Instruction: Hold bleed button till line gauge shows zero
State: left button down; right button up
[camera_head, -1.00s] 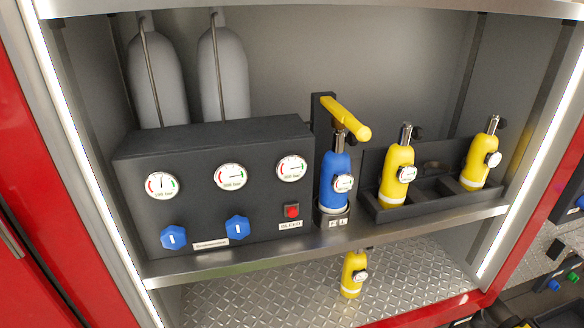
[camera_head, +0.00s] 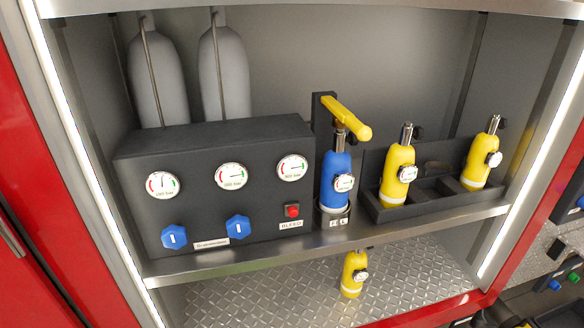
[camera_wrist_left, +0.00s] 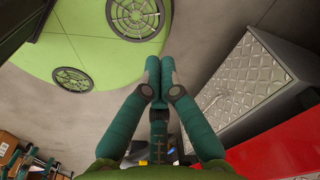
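The red bleed button (camera_head: 292,210) sits on the lower right of the dark control panel (camera_head: 270,225), above a BLEED label (camera_head: 291,225). A round gauge (camera_head: 292,168) is directly above the button, and its needle appears to point right. Two more gauges are on the panel, one in the middle (camera_head: 231,176) and one at left (camera_head: 162,185). Neither gripper shows in the head view, and nothing touches the button there. In the left wrist view my left gripper (camera_wrist_left: 160,65) has its fingertips together with nothing visible between them, away from the panel.
Two blue knobs (camera_head: 174,237) (camera_head: 237,226) are on the panel's lower part. A blue cylinder (camera_head: 335,180) with a yellow handle (camera_head: 346,117) stands right of the panel. Yellow cylinders (camera_head: 397,175) stand in a rack farther right. A red edge (camera_wrist_left: 275,145) shows in the left wrist view.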

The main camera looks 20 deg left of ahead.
pick_arm(q)
jog(key=w+d+r+n+t+h+p, duration=0.1)
jog(key=w+d+r+n+t, duration=0.15)
jog(key=w+r, duration=0.55)
jog(key=w+d+r+n+t+h, duration=0.15)
jog(key=w+r+n+t, duration=0.3)
jog(key=w, duration=0.85)
jog(key=w+d+r+n+t+p, duration=0.1)
jog(key=w+d+r+n+t, duration=0.2)
jog(key=w+r, duration=0.5)
jog(key=w+r+n+t, duration=0.3)
jog(key=w+r+n, duration=0.1)
jog(key=r, duration=0.8)
jog(key=w+d+r+n+t+p, duration=0.1)
jog(key=w+r+n+t, duration=0.3)
jog(key=r, duration=0.7)
jog(key=w+d+r+n+t+p, duration=0.1)
jog(key=w+r+n+t, duration=0.3)
jog(key=r, duration=0.8)
jog(key=shift+w+r+n, duration=0.35)
jog(key=shift+w+n, duration=0.45)
jog(key=shift+n, duration=0.1)
